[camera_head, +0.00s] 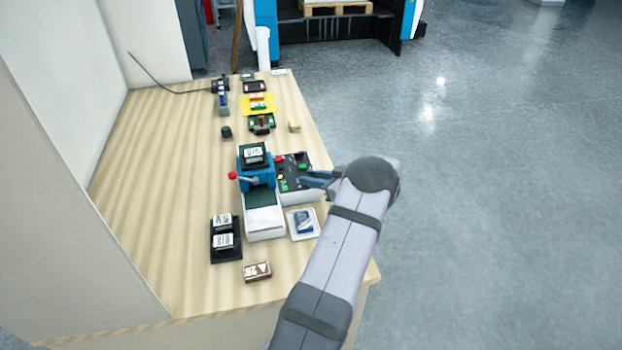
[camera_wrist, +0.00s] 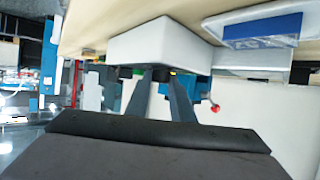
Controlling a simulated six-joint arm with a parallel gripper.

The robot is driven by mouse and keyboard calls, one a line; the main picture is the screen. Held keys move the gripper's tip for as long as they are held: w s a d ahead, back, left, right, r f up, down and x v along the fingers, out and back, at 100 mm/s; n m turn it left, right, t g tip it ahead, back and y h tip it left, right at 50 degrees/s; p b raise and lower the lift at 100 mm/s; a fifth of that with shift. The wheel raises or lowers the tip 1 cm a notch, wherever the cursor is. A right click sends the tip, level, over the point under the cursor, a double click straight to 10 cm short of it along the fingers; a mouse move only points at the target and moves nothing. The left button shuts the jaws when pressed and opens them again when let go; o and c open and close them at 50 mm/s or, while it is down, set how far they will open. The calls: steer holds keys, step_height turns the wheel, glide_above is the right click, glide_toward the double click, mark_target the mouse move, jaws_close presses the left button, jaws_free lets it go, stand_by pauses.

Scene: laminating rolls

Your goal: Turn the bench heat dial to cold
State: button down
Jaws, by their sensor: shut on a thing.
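The control box (camera_head: 298,197) with a black top panel stands on the bench beside the blue press; its white side shows in the wrist view (camera_wrist: 160,45). The panel carries green, yellow and red controls. My gripper (camera_head: 308,181) is at the right side of this panel, low over its near part. In the wrist view my gripper (camera_wrist: 160,76) has its two fingers close around a small dark piece at the box, which looks like the heat dial (camera_wrist: 159,73). The dial's pointer and its cold mark are hidden or too small to read.
The blue press (camera_head: 257,178) with a red-knobbed lever stands left of the box. A white tray with a blue item (camera_head: 303,224) lies in front. The bench's left side is clear.

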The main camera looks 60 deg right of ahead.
steer(key=shift+d+r+n+y+b, duration=0.15)
steer(key=shift+n+y+b, duration=0.15)
steer(key=shift+n+y, duration=0.45)
steer(key=c, duration=1.5)
jaws_free()
steer(key=shift+c, duration=0.2)
steer(key=shift+s+b, duration=0.3)
steer(key=shift+s, duration=0.15)
steer(key=b+v, duration=0.2)
steer(key=v, duration=0.4)
steer(key=shift+r, duration=0.2)
steer(key=shift+s, duration=0.15)
